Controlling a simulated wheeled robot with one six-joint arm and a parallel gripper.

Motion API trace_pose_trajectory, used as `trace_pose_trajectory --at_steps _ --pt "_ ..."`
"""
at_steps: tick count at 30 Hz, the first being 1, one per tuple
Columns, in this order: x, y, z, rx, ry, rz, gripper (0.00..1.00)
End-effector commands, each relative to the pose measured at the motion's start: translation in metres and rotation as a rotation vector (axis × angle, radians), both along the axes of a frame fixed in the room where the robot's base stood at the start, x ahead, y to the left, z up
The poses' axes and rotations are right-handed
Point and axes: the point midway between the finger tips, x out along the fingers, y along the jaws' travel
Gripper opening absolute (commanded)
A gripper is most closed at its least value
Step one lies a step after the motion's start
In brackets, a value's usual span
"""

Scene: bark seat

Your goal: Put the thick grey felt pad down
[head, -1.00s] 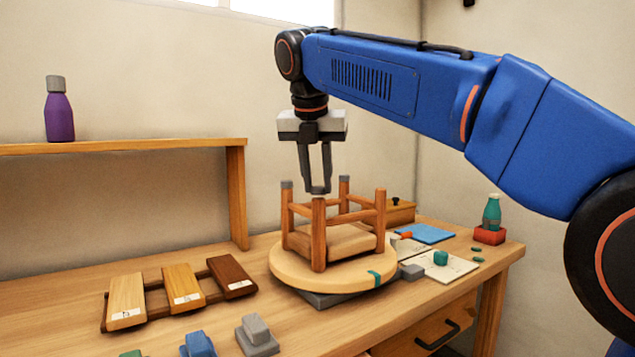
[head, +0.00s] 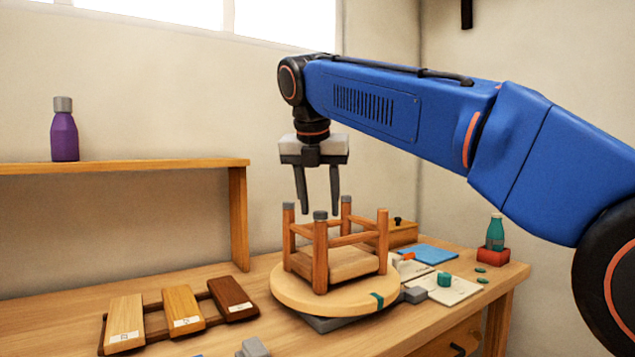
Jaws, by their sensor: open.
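An upside-down wooden stool (head: 348,262) rests on a round wooden turntable (head: 300,296), legs pointing up. A grey felt pad (head: 320,215) sits on top of the front leg. Grey pads also cap the left leg (head: 288,206) and the back leg (head: 346,199). The right leg (head: 382,222) shows a bare wooden top. My gripper (head: 319,209) points down above the stool, open. Its fingertips are apart on either side of the front leg's pad in the picture, with nothing visible held between them. The exact depth of the fingers against that leg is hard to tell.
Wood sample boards (head: 183,309) lie at left on the bench. A purple bottle (head: 64,137) stands on a shelf (head: 120,166). At right are a blue sheet (head: 428,254), a white card (head: 456,290) and a teal bottle (head: 495,233) on a red block.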

Motion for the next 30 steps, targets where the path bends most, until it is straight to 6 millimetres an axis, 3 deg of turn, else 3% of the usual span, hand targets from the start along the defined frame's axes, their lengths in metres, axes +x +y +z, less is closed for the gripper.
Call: trace_pose_trajectory --at_steps 16,22,30 --pt "-0.035 0.008 0.087 0.002 -0.003 0.001 0.43" --pt "-0.042 0.009 0.103 0.001 -0.001 0.0 0.43" --pt "-0.045 0.008 0.109 0.001 0.0 0.0 0.43"
